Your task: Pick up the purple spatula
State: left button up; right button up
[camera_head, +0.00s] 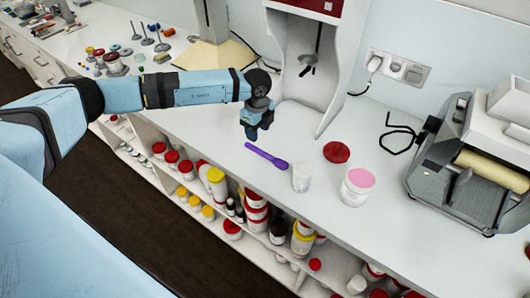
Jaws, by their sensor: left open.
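The purple spatula (267,156) lies flat on the white counter, near its front edge. Its wider end points to the right, towards a white cup. My left gripper (251,134) is above the counter, just behind and above the left end of the spatula, pointing down. It is open and holds nothing that I can see. The gap between its fingers is too small to make out. My right gripper does not show.
Right of the spatula stand a white cup (302,176), a tub with pink contents (357,186) and a red lid (336,152). A roller machine (478,160) stands far right. A white mixer housing (305,75) is behind. Shelves below hold several jars.

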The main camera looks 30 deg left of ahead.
aim_at(258, 149)
pick_arm(q)
notch_tip(258, 149, down, 3)
jog(key=shift+r, duration=0.1)
notch_tip(258, 149, down, 4)
jog(key=shift+s+f+p, duration=0.1)
jog(key=shift+p, duration=0.7)
jog(key=shift+a+f, duration=0.1)
jog(key=shift+f, duration=0.45)
grip_shut()
